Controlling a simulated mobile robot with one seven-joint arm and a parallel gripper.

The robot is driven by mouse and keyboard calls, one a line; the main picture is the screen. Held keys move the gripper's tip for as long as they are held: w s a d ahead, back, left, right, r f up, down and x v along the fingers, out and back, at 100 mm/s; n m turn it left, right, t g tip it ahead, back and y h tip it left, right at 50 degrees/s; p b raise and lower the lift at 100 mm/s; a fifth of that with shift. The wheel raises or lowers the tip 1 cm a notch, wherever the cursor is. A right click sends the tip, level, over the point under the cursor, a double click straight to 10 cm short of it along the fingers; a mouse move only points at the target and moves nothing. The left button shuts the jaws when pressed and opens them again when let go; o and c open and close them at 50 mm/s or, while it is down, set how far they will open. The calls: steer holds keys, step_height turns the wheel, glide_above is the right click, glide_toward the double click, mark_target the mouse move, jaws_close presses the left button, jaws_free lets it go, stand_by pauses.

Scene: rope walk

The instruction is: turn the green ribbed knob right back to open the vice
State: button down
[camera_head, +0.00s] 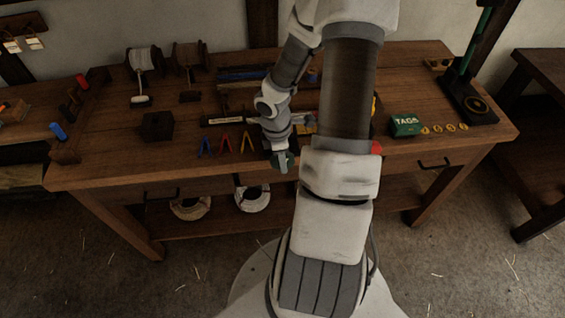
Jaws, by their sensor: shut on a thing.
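The green ribbed knob (291,158) is at the front edge of the workbench, left of the picture's centre, and shows only as a small dark green patch. My gripper (282,165) reaches down to it and is shut on it. The fingers cover much of the knob, so its ribs and turn cannot be made out. The vice is mostly hidden behind my gripper and arm, and how far its jaws stand apart cannot be seen.
The wooden workbench (120,165) holds reels at the back left, a dark block (157,127), coloured clips (227,143) left of my gripper, and a green TAGS box (405,125) with yellow discs at right. Rope coils (252,198) lie on the lower shelf.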

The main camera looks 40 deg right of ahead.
steer(key=h+b, duration=0.1)
steer(key=b, duration=0.1)
steer(key=g+h+b, duration=0.1)
steer(key=b, duration=0.1)
steer(key=shift+w+f+g+h, duration=0.1)
steer(key=shift+f+g+h, duration=0.1)
steer(key=shift+g+h, duration=0.1)
steer(key=shift+r+g+h+b, duration=0.15)
steer(key=shift+g+h+b, duration=0.25)
steer(key=shift+h+b, duration=0.5)
steer(key=shift+r, duration=0.1)
steer(key=c, duration=0.6)
jaws_free()
steer(key=shift+c, duration=0.2)
steer(key=p+v, duration=0.2)
steer(key=v, duration=1.5)
steer(key=shift+w+r, duration=0.15)
steer(key=shift+w, duration=0.05)
steer(key=shift+a, duration=0.1)
